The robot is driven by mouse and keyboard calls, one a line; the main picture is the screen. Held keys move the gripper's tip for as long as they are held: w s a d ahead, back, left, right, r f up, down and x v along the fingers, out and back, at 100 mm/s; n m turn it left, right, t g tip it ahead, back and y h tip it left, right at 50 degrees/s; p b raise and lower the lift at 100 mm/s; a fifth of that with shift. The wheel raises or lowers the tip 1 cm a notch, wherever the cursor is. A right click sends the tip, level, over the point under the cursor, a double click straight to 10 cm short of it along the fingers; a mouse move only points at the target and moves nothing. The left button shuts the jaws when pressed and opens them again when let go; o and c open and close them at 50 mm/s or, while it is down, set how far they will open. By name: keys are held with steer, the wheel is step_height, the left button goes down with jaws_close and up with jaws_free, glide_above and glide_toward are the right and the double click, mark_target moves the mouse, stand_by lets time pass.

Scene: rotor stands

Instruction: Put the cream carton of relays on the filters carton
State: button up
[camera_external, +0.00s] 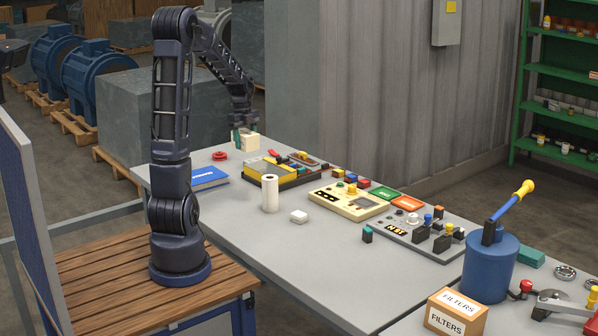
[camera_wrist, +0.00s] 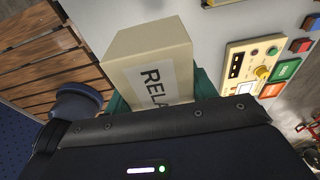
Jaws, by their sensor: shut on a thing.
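The cream carton of relays (camera_external: 250,142) is held in my gripper (camera_external: 243,138) above the far left end of the grey table. In the wrist view the cream carton (camera_wrist: 150,58) shows a white label reading "RELA", the rest hidden, and the green fingers of my gripper (camera_wrist: 160,95) close on its two sides. The filters carton (camera_external: 455,313) is a brown box with white "FILTERS" labels on its top and side. It stands at the near right of the table, far from my gripper, with nothing on its top.
Between them stand a white roll (camera_external: 270,194), a tray of coloured parts (camera_external: 275,172), a cream control panel (camera_external: 348,200) and a grey panel with knobs (camera_external: 415,233). A tall blue cylinder with a yellow-handled lever (camera_external: 490,265) stands right behind the filters carton.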

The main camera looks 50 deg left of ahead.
steer(key=w+d+r+m, duration=0.2)
steer(key=w+d+m, duration=0.1)
steer(key=w+d, duration=0.75)
steer(key=w+d+r+m, duration=0.2)
steer(key=w+d, duration=0.6)
steer(key=d, duration=0.5)
steer(key=w+d+r+m+g, duration=0.1)
steer(key=w+d+m, duration=0.15)
steer(key=d, duration=1.15)
steer(key=w+d+r+m, duration=0.1)
steer(key=d+m, duration=0.2)
steer(key=d, duration=1.2)
steer(key=s+d+r+m+y, duration=0.15)
steer(key=s+d, duration=0.35)
steer(key=d, duration=0.8)
steer(key=s+d+r+m, duration=0.15)
steer(key=s+d, duration=0.25)
steer(key=d, duration=1)
steer(key=m, duration=0.4)
glide_above(457, 305)
steer(key=shift+g, duration=0.4)
steer(key=f, duration=2)
steer(key=shift+w+a, duration=0.1)
steer(key=shift+w, duration=0.2)
